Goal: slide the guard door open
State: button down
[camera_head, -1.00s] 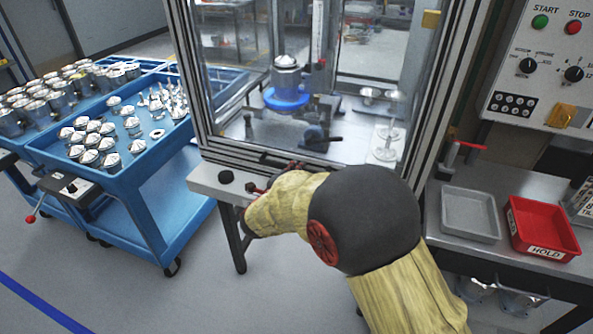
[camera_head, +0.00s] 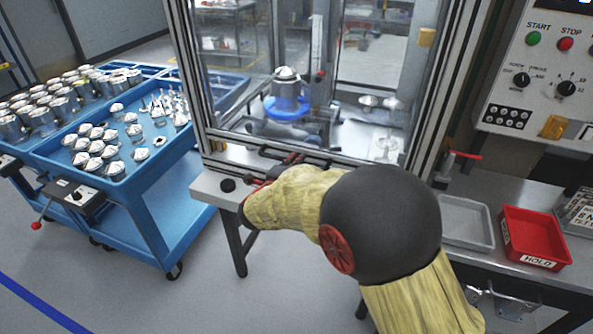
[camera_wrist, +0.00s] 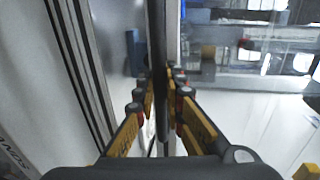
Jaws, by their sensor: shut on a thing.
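The guard door (camera_head: 240,88) is a clear panel on the front of an aluminium-framed enclosure and looks closed across the opening; its exact edges are hard to tell. My gripper (camera_wrist: 160,90) is shut on a dark upright bar, the door handle (camera_wrist: 157,35), which passes between its yellow-and-black fingers in the wrist view. In the head view my arm reaches to the lower front of the enclosure, and its wrist hides most of the gripper and handle. Behind the panel stands a metal housing (camera_head: 287,86) on a blue round base (camera_head: 288,107).
A blue cart (camera_head: 150,205) with many metal parts stands left. A grey tray (camera_head: 466,222) and a red HOLD tray (camera_head: 535,237) sit on the bench at right, below a control panel (camera_head: 540,75).

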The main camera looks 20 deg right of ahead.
notch_tip(320, 180, up, 42)
jog(key=p, duration=2.4)
jog(key=c, duration=2.1)
grip_release()
jog(key=shift+o, duration=0.9)
jog(key=shift+s, duration=0.1)
jog(key=v, duration=1.2)
jog(key=shift+f, duration=0.1)
